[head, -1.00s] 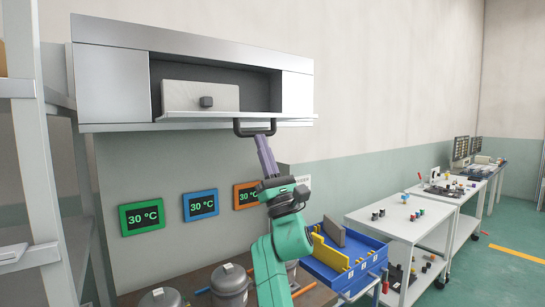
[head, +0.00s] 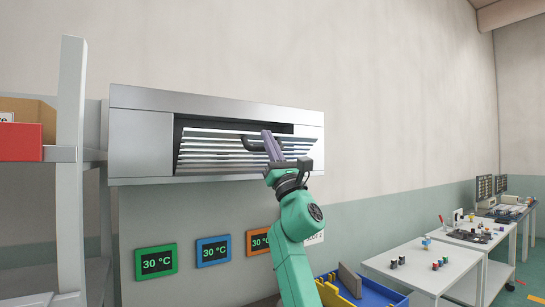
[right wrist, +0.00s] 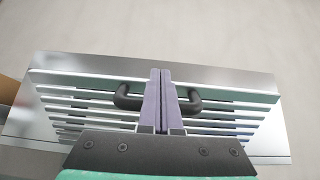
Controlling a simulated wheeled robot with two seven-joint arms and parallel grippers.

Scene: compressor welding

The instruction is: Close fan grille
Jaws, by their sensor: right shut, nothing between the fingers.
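The fan grille (head: 215,150) is a slatted silver panel in the long metal hood on the wall. It stands tilted, with a dark gap above its top edge, so it is partly open. Its black handle (head: 251,144) is near the upper middle. My right gripper (head: 267,134) is shut and empty, with its purple fingers across the handle. In the right wrist view the closed fingers (right wrist: 161,75) cover the middle of the handle (right wrist: 127,97), and the slats (right wrist: 85,105) spread behind. Whether the fingers press on the handle is hard to tell. My left gripper is not in view.
The metal hood (head: 145,140) frames the grille. Below it are green (head: 156,261), blue (head: 213,251) and orange temperature displays. A grey shelf (head: 70,170) stands close at left. A blue bin (head: 375,295) and white tables (head: 425,268) are at lower right. The wall above is clear.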

